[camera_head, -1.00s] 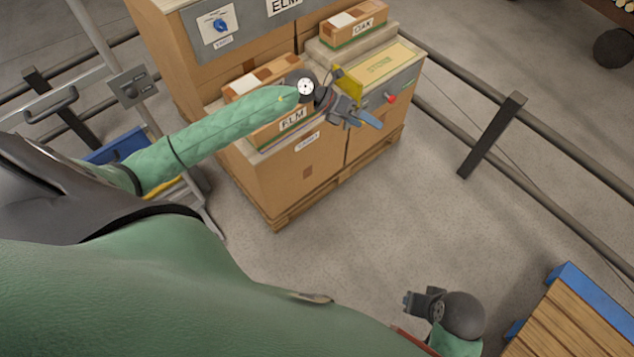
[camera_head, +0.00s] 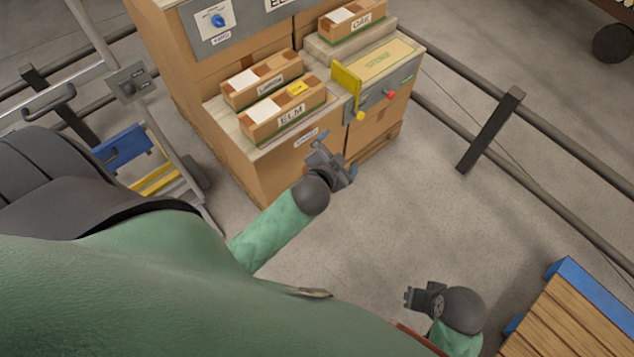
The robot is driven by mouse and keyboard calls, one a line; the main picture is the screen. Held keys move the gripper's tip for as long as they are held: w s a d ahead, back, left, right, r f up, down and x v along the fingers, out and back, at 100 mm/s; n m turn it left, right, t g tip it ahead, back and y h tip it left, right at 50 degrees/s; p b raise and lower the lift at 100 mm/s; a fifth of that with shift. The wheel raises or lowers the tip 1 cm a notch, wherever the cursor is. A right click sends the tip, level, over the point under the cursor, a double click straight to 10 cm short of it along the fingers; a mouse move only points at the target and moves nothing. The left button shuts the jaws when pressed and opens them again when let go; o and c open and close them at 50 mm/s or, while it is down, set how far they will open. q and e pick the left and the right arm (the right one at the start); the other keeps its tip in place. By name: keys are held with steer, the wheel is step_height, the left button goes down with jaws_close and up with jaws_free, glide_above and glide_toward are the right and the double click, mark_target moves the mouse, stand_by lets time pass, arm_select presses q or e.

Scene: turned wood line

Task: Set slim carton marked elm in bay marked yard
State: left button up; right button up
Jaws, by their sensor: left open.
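The slim carton marked ELM (camera_head: 283,112) is brown with a green stripe along its base. It lies flat at the front left of the pallet load's top. A small label (camera_head: 306,138) is on the edge in front of it, too small to read surely. My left gripper (camera_head: 335,160) is open and empty, in front of the load and apart from the carton. My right gripper (camera_head: 412,298) is low at the bottom right, away from the load; its fingers are too small to judge.
A similar carton (camera_head: 262,80) lies just behind the ELM carton. A carton marked OAK (camera_head: 352,20) sits at the back right. A yellow upright plate (camera_head: 346,80) stands right of the ELM carton, beside a yellow-green panel (camera_head: 380,60). Rails (camera_head: 550,150) and a slatted wooden platform (camera_head: 580,310) are at right.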

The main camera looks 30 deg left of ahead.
arm_select(q)
steer(key=s+d+f+n+g+h, duration=0.1)
steer(key=s+d+f+g, duration=0.1)
steer(key=s, duration=0.5)
steer(key=s+d+f+n+g+h, duration=0.1)
steer(key=s+f+g, duration=0.2)
steer(key=s+g, duration=0.2)
steer(key=s+d+f+n+g, duration=0.2)
steer(key=s+f+g, duration=0.1)
steer(key=s, duration=0.8)
steer(key=shift+s+d+f+g+h, duration=0.15)
steer(key=shift+d+g+h, duration=0.25)
steer(key=shift+g, duration=0.2)
steer(key=shift+a, duration=0.1)
steer(key=shift+s+a+r, duration=0.1)
steer(key=shift+a+r, duration=0.15)
steer(key=shift+r, duration=0.1)
